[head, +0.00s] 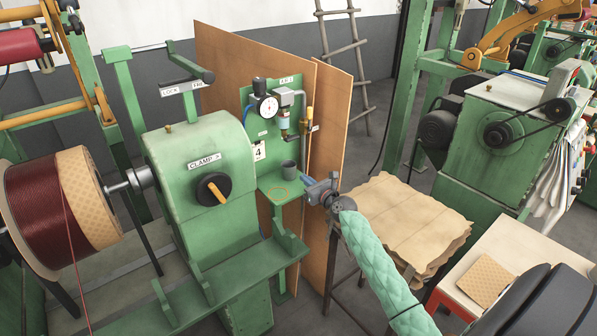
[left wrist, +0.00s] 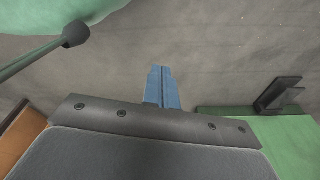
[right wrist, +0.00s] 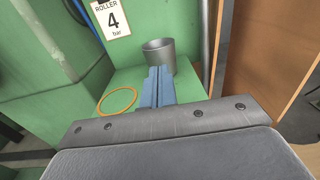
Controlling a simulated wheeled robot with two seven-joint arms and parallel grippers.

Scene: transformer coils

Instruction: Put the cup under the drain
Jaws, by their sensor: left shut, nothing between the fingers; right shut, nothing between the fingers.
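The grey metal cup (head: 288,169) stands upright on the small green shelf (head: 270,185) of the pressure panel. It also shows in the right wrist view (right wrist: 159,55), just beyond my fingertips. My right gripper (right wrist: 158,84) is shut and empty, pointing at the cup over the shelf; I cannot tell whether it touches the cup. An orange ring mark (right wrist: 117,101) lies on the shelf, left of the fingers and apart from the cup. The filter unit (head: 284,122) hangs above the shelf; its drain is too small to make out. My left gripper (left wrist: 162,88) is shut and empty, over the floor.
A round gauge (head: 268,106) and a pipe (head: 303,140) are on the panel by the shelf. A brown board (head: 320,180) stands close at the shelf's right. The green clamp machine (head: 200,160) is at its left.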

